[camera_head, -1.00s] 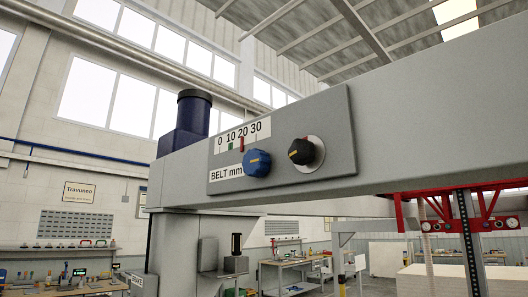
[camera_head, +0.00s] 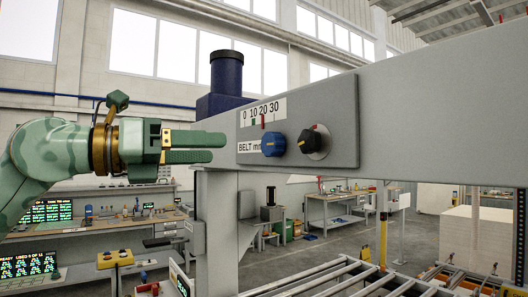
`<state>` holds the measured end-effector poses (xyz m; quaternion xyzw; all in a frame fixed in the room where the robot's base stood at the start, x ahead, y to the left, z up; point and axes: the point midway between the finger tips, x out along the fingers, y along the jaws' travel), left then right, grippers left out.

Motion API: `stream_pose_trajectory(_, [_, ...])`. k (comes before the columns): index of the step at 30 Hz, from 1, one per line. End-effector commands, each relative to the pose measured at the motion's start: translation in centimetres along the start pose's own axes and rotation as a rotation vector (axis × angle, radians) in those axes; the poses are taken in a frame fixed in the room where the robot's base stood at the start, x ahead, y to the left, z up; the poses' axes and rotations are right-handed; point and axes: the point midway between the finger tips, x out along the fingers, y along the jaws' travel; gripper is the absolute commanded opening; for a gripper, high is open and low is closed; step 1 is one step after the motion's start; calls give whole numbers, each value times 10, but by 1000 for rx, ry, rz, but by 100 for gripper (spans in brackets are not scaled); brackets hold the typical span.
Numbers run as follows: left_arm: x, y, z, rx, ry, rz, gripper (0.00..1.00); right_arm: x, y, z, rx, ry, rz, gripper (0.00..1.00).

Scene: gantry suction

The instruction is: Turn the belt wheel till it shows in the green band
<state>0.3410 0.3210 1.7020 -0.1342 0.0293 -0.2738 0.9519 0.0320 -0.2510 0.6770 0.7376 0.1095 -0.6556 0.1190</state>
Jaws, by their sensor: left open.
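The blue belt wheel (camera_head: 274,143) sits on a grey panel (camera_head: 340,176) on the gantry beam, beside the label "BELT mm". Above it is a scale (camera_head: 264,110) marked 0, 10, 20, 30. A green band (camera_head: 253,122) shows near 10, and a red pointer (camera_head: 263,120) stands to its right, near 20. My left gripper (camera_head: 224,148) comes in from the left with its green fingers apart and empty. In the picture its tips end left of the wheel, short of it. My right gripper is not in view.
A black knob (camera_head: 309,141) on a pale disc is close to the right of the wheel. A dark blue cylinder housing (camera_head: 226,75) stands behind the beam. A roller conveyor (camera_head: 340,276) runs below. Workbenches (camera_head: 110,228) with screens stand at the left.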

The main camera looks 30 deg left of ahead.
Motion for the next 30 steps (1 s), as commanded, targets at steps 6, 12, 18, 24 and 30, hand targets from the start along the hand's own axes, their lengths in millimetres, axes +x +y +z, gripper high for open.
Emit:
stream_pose_trajectory(6, [-33,-2,20,86,-23,165,63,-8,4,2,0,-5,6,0])
stream_pose_trajectory(12, [2,2,25,84,-20,161,63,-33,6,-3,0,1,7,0])
stream_pose_trajectory(18, [54,11,27,81,-21,159,63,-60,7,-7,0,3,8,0])
stream_pose_trajectory(24, [97,18,26,81,-21,160,63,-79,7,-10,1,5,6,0])
stream_pose_trajectory(30, [118,23,25,82,-23,162,63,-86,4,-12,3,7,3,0])
